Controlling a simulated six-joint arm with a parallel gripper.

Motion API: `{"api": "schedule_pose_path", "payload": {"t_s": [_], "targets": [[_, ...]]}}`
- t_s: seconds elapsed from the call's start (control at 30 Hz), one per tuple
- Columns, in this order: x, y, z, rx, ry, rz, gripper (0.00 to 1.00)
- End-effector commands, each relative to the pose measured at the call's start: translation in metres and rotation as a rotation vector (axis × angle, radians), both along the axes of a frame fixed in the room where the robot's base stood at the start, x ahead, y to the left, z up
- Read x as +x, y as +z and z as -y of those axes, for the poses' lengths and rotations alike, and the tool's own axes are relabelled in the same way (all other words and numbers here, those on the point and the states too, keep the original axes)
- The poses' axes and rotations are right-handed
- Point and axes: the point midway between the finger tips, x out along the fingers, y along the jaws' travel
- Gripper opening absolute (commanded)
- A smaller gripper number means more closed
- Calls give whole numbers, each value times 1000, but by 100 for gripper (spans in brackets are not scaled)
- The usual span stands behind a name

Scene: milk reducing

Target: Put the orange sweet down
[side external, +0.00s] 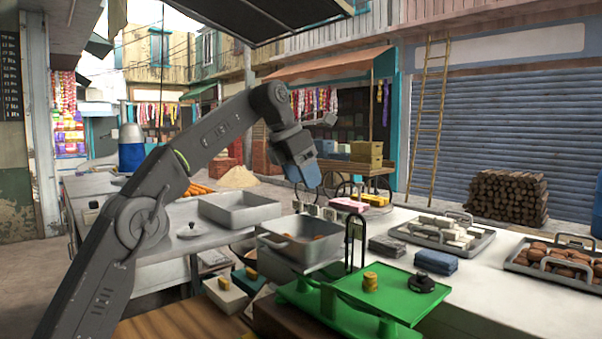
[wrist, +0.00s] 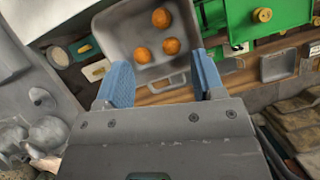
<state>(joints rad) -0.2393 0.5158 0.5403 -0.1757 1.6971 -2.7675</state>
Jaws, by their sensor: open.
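Three round orange sweets lie in a grey metal tray (wrist: 120,32) in the wrist view: one at the far side (wrist: 161,17), one in the middle (wrist: 171,46) and one nearer the left finger (wrist: 142,55). The same tray (side external: 278,240) stands beside the green scale in the side view, its sweets partly hidden by its wall. My gripper (wrist: 160,66) has blue fingers spread wide with nothing between them. In the side view my gripper (side external: 303,172) hangs well above the tray, pointing down.
A green balance scale (side external: 365,297) with brass and black weights stands right of the tray. An empty grey tray (side external: 240,208) lies behind. Trays of white blocks (side external: 445,230) and brown sweets (side external: 560,262) sit at the right. Stacked boxes lie near the scale.

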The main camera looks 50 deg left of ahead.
Motion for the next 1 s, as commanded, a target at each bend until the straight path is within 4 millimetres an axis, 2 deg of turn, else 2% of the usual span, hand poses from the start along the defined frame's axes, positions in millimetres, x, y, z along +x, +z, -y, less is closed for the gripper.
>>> {"api": "schedule_pose_path", "payload": {"t_s": [0.3, 0.47, 0.57, 0.73, 0.87, 1.0], "targets": [[-4, 7, 0, 5, -11, 0, 62], [-18, 10, 10, 82, -172, 19, 62], [-36, 9, 23, 184, -386, 41, 62], [-80, -5, 44, 399, -815, 82, 62], [-118, -27, 58, 567, -1148, 105, 62], [-164, -62, 71, 751, -1512, 122, 62]]}}
